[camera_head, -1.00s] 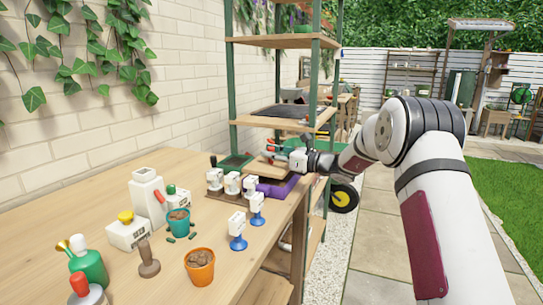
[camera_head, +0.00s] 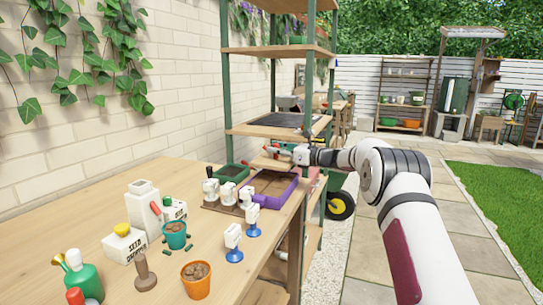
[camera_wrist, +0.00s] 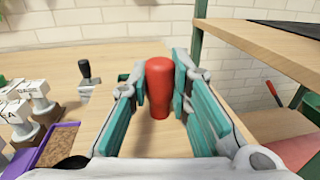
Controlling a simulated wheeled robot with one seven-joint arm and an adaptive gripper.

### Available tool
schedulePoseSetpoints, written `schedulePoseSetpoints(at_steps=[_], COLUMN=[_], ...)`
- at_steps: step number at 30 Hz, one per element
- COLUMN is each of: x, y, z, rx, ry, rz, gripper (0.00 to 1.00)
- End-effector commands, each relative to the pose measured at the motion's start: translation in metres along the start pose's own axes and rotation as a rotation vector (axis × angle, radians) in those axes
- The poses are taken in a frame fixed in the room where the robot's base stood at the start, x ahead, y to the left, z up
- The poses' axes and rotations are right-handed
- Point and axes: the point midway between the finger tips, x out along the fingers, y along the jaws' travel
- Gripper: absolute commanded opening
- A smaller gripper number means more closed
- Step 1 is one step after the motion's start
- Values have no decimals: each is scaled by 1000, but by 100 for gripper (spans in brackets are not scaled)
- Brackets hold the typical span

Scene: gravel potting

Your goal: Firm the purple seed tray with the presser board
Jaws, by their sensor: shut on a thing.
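The purple seed tray (camera_head: 289,193) sits near the right edge of the potting bench, filled with brown soil. Its corner shows at lower left in the wrist view (camera_wrist: 22,162). My gripper (camera_head: 284,151) is shut on the red handle (camera_wrist: 159,88) of the presser board. The board (camera_head: 266,163) is a pale wooden slab, apparently held above the far end of the tray, clear of the soil I can see. Its slab is not clear in the wrist view, and its exact height cannot be told.
White labelled stampers (camera_head: 228,193) stand in a rack left of the tray; two blue-based ones (camera_head: 234,243) stand in front. A green tray (camera_head: 232,171) lies behind. Shelving (camera_head: 270,130) rises close beyond my gripper. Pots and bottles occupy the bench's near left.

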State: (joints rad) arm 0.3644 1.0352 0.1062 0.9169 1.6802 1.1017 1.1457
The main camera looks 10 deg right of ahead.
Motion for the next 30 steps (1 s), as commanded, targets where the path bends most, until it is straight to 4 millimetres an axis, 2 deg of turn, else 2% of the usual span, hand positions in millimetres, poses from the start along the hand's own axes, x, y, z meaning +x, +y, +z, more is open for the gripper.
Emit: schedulePoseSetpoints(at_steps=[3, 8, 22, 30], x=[0, 0, 0, 0], y=[-9, -12, -12, -12], z=[3, 2, -33, -38], rx=[-3, -1, -1, -2], ry=[1, 2, 3, 1], rz=[-3, -4, -4, -4], gripper=[0, 0, 0, 0])
